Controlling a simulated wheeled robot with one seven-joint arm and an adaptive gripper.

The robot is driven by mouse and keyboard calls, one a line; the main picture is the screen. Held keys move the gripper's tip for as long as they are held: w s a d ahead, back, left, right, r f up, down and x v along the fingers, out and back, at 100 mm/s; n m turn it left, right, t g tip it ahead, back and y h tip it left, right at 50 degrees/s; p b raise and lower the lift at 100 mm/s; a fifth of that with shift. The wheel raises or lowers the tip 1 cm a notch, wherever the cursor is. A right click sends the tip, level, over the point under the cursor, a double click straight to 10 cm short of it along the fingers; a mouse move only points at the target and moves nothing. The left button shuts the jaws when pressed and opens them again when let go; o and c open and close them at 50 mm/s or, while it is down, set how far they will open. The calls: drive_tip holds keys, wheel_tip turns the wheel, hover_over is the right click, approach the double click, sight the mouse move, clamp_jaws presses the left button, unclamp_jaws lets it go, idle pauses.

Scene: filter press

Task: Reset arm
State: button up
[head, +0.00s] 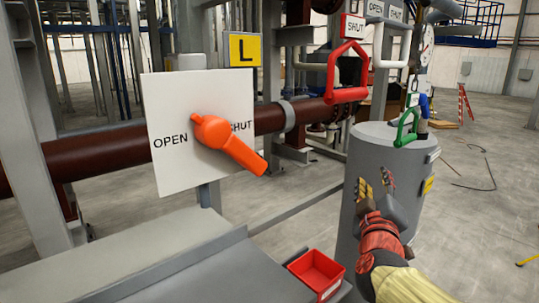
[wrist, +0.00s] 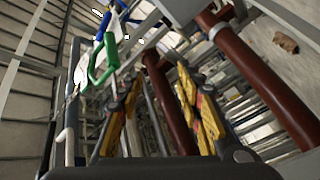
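My gripper (head: 376,187) is in the lower right of the head view, in front of a grey cylindrical tank. In the wrist view my gripper (wrist: 159,82) shows two yellow-and-black fingers spread apart, with nothing held between them. My arm (head: 385,260) reaches up from the lower right corner of the head view. Pipes and framework show beyond the fingers in the wrist view.
An orange lever (head: 228,145) is on a white OPEN/SHUT plate (head: 180,95). A red handle (head: 345,75) and a green handle (head: 405,128) are near the grey tank (head: 375,155). A red bin (head: 315,272) sits below. Open floor lies right.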

drive_tip(key=s+a+f+g+y+b, duration=0.25)
drive_tip(key=s+a+f+y, duration=0.2)
drive_tip(key=f, duration=0.45)
drive_tip(key=s+a+f+g+y+b, duration=0.2)
drive_tip(key=s+a+f+y+b, duration=0.15)
drive_tip(key=a+f, duration=0.4)
drive_tip(key=s+d+f+m+g+b, duration=0.2)
drive_tip(key=s+f+m+g, duration=0.1)
drive_tip(key=s+f, duration=0.7)
drive_tip(key=s+d+f+m+g+h+b, duration=0.1)
drive_tip(key=s+f+m+g+b, duration=0.2)
drive_tip(key=s+f, duration=0.7)
drive_tip(key=shift+d+f+g+h+b, duration=0.3)
drive_tip(key=shift+d+f+g, duration=0.1)
drive_tip(key=shift+g, duration=0.45)
drive_tip(key=shift+c, duration=0.8)
drive_tip(key=shift+a, duration=0.1)
